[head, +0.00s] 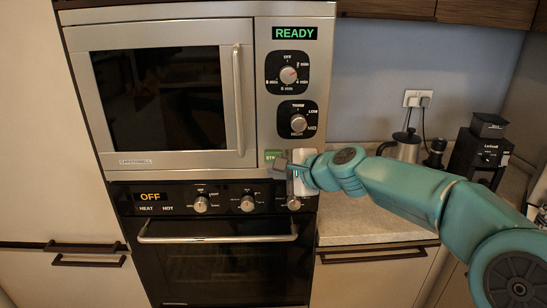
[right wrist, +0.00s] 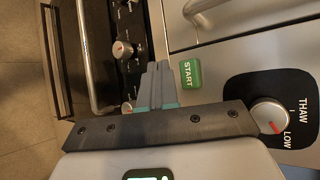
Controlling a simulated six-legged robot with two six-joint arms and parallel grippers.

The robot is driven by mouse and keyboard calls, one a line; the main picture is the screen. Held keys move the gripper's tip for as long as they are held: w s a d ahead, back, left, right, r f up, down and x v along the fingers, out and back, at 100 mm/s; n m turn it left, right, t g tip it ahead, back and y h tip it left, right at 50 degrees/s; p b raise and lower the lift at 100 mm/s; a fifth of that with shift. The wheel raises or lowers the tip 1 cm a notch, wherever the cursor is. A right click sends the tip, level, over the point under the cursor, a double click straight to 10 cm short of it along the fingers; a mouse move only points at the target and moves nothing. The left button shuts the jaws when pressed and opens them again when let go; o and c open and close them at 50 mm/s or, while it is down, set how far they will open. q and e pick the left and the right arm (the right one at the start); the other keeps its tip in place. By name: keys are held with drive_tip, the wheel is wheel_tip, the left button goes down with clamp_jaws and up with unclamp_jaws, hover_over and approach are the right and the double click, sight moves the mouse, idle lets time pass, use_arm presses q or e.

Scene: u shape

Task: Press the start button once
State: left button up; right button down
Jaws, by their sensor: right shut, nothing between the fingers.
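The green start button (head: 272,154) is on the microwave's panel (head: 267,120), below the two dials, and partly hidden by my right gripper in the head view. In the right wrist view the start button (right wrist: 191,73) shows whole, with the word START on it. My right gripper (head: 278,165) is shut and empty, in front of the panel's lower edge. In the right wrist view its fingertips (right wrist: 158,68) appear just left of the button. I cannot tell how far they are from the panel. The display (head: 295,33) reads READY. My left gripper is not in view.
The microwave door (head: 165,95) is closed. Below it is an oven with knobs (head: 247,203) and a display (head: 151,197) reading OFF. On the counter (head: 350,220) at right stand a metal kettle (head: 405,147) and a black coffee machine (head: 478,155). A thaw dial (right wrist: 270,115) is near the button.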

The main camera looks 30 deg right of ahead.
sight(273, 156)
drive_tip(key=shift+w+d+p, duration=0.2)
drive_tip(key=shift+w+d, duration=0.35)
drive_tip(key=shift+w, duration=0.25)
drive_tip(key=shift+w+d+p, duration=0.15)
drive_tip(key=shift+w+d, duration=0.35)
drive_tip(key=shift+w, duration=0.3)
drive_tip(key=shift+w+r, duration=0.1)
idle(0.8)
drive_tip(key=shift+w+d, duration=0.25)
drive_tip(key=shift+w, duration=0.05)
